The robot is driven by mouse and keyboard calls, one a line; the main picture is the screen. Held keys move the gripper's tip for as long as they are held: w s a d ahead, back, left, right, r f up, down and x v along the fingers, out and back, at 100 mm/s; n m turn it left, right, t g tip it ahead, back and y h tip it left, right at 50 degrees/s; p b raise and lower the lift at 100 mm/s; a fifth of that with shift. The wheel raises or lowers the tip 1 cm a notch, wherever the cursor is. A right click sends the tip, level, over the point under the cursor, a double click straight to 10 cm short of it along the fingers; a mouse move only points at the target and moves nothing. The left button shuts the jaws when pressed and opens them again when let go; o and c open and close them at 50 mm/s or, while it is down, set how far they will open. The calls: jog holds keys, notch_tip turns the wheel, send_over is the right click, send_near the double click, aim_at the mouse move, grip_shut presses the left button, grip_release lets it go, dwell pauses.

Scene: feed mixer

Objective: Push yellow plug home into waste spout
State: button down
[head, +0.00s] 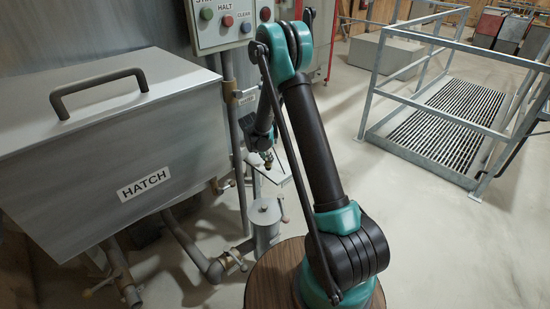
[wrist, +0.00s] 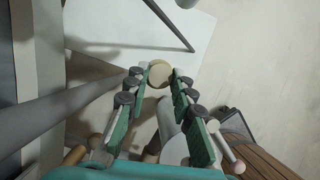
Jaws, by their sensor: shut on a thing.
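My gripper (wrist: 160,82) points away from the wrist camera, its two green, dark-jointed fingers closed in at the tips. They are shut on a pale yellow round piece, the yellow plug (wrist: 159,72), whose round face shows between the fingertips. In the head view my gripper (head: 268,160) is small, to the right of the hatch box and above a grey cylindrical vessel (head: 265,218). I cannot pick out the waste spout for certain, nor tell whether the plug touches it.
A steel box marked HATCH (head: 145,188) fills the left, below a button panel (head: 225,22). A vertical pipe (head: 236,150) stands close beside my gripper. A pale plate (wrist: 110,30) lies beyond the fingertips. A railed grating platform (head: 440,125) stands right; floor between is open.

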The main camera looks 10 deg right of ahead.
jog(key=w+d, duration=0.1)
jog(key=w+d+f, duration=0.1)
jog(key=w+d, duration=0.1)
jog(key=w+d+f, duration=0.1)
jog(key=shift+w+d+f, duration=0.15)
jog(key=shift+w, duration=0.05)
jog(key=shift+f, duration=0.4)
jog(key=shift+f, duration=0.1)
jog(key=c, duration=1.3)
grip_release()
